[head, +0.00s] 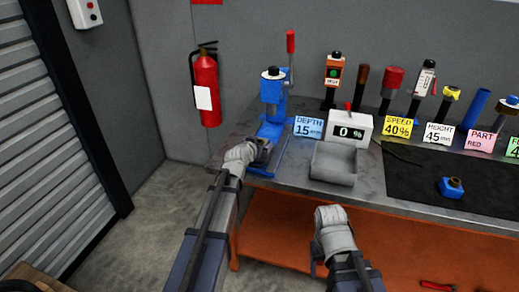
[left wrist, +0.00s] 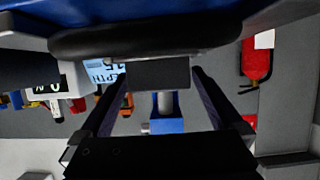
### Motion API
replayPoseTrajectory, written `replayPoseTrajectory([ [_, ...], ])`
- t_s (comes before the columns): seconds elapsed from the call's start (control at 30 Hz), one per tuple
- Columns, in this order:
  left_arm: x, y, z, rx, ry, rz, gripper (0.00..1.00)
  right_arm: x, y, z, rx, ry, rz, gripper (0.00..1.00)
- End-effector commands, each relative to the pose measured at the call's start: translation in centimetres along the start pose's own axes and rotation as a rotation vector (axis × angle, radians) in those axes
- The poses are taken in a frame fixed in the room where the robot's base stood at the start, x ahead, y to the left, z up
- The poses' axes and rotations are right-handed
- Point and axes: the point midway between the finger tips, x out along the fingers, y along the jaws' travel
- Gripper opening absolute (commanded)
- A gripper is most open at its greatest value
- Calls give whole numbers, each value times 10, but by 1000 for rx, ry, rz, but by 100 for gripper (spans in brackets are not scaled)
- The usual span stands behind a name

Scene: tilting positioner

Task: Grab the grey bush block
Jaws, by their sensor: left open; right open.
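My left gripper (head: 262,152) is at the base of the blue press (head: 271,92) on the left end of the bench. In the left wrist view the two dark fingers of my left gripper (left wrist: 160,88) stand apart, with a dark grey block (left wrist: 160,73) between them. It appears to be the grey bush block; I cannot tell whether the fingers touch it. In the head view it is largely hidden by the gripper. My right gripper (head: 330,240) is in front of the bench edge, away from the block, its jaws hard to make out.
A grey tray (head: 333,178) and a display reading 0 % (head: 350,131) stand right of the press. A blue block with a bush (head: 452,188) sits on the black mat (head: 415,178). Signs and tools line the back. A fire extinguisher (head: 206,88) hangs on the wall.

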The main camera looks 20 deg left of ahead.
Motion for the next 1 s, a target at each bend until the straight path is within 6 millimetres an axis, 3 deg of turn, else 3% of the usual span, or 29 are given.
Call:
replayPoseTrajectory([
  [0.03,7,0,1,0,0,0,100,3,0,0,0,0,0,64],
  [0.27,6,0,0,1,0,0,99,2,0,0,0,0,0,64],
  [1.0,6,0,0,1,0,0,16,2,0,0,0,0,0,64],
])
